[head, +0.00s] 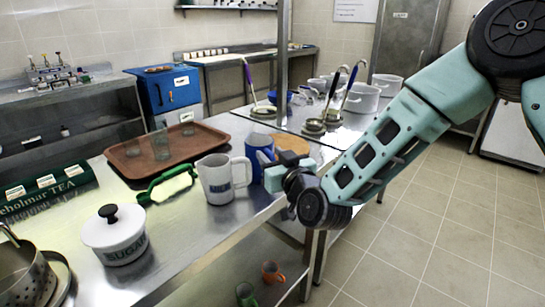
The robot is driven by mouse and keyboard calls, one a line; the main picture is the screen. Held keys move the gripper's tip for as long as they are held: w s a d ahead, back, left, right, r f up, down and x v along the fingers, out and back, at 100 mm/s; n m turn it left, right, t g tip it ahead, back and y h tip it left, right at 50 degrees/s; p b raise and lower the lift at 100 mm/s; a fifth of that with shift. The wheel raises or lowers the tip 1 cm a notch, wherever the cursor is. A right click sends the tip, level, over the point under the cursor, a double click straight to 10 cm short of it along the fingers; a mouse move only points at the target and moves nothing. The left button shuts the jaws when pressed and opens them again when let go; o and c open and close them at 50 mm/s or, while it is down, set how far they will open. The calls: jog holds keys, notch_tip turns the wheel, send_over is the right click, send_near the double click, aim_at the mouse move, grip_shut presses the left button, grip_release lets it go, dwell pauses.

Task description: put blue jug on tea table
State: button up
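The blue jug (256,147) stands upright on the near steel counter (190,245), close to its right edge and just behind a white jug. My gripper (272,178) is at the right side of the blue jug, low down, and covers part of it. Its fingers are partly hidden against the jug, so I cannot tell whether they are open, shut or touching it. No table is clearly marked as the tea table; a green tea box (45,193) lies at the left of the near counter.
The white jug (217,180), a green-handled item (168,186), a brown tray (130,165) with glasses and a sugar pot (113,238) crowd the counter. Ladles and pots stand behind. A left-hand steel table (75,95) carries small bottles. Open tiled floor (440,235) lies right.

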jog(key=shift+r, duration=0.1)
jog(key=s+d+f+n+g+h, duration=0.1)
jog(key=s+d+f+g, duration=0.15)
jog(key=s, duration=0.35)
jog(key=s+d+f+n+g+b, duration=0.1)
jog(key=s+g, duration=0.2)
jog(key=s, duration=0.4)
jog(key=s+d+f+n+g+h, duration=0.1)
jog(key=s+d+g, duration=0.15)
jog(key=s, duration=0.35)
jog(key=s+d+g+h, duration=0.3)
jog(key=s+d, duration=0.3)
jog(key=s, duration=0.2)
jog(key=s+d+r+m+g+h, duration=0.1)
jog(key=s+d+g+h, duration=0.2)
jog(key=s+d, duration=0.3)
jog(key=s+g, duration=0.1)
jog(key=s, duration=0.1)
jog(key=shift+s+r+g, duration=0.2)
jog(key=shift+s+g, duration=0.1)
